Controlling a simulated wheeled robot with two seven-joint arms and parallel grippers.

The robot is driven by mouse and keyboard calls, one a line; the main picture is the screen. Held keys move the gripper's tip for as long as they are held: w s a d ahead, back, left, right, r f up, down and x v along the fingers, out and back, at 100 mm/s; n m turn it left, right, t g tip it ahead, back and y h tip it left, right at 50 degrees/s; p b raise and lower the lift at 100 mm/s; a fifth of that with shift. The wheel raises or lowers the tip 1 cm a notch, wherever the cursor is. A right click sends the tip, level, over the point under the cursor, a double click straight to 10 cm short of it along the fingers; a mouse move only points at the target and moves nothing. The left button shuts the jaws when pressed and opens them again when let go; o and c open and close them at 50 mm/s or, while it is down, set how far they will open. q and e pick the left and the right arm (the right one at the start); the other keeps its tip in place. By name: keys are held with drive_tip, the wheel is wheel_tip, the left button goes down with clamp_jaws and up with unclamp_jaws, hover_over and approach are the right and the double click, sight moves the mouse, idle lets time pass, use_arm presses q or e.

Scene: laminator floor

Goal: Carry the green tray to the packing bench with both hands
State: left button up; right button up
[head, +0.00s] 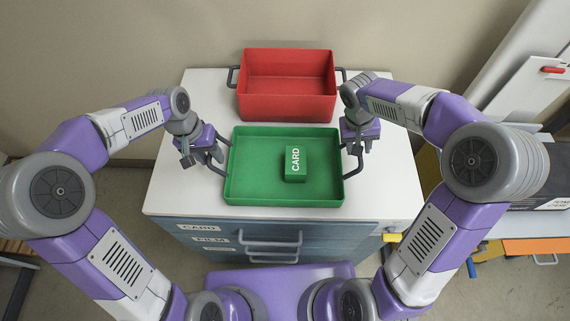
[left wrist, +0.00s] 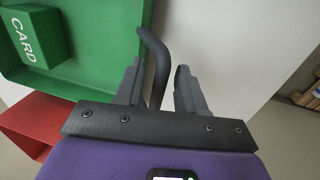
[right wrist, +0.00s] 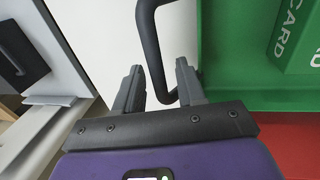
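The green tray (head: 255,185) lies on the white top of a drawer cabinet, with a green box marked CARD (head: 296,163) inside it. It has a dark handle at each side. My left gripper (head: 205,157) is at the left handle; in the left wrist view the handle (left wrist: 157,62) passes between its parted fingers, with gaps visible. My right gripper (head: 357,147) is at the right handle; in the right wrist view that handle (right wrist: 150,45) reaches between its parted fingers. Neither gripper is closed on its handle.
A red bin (head: 287,97) with side handles stands right behind the tray. The white cabinet top (head: 175,190) is bare to both sides. Blue drawers (head: 270,240) with labels and handles are below. At the right is another surface with a dark box (head: 560,180) and orange edging.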

use_arm(q)
clamp_jaws()
use_arm(e)
clamp_jaws()
use_arm(q)
drive_tip(key=shift+r, duration=0.15)
use_arm(e)
drive_tip(key=shift+r, duration=0.15)
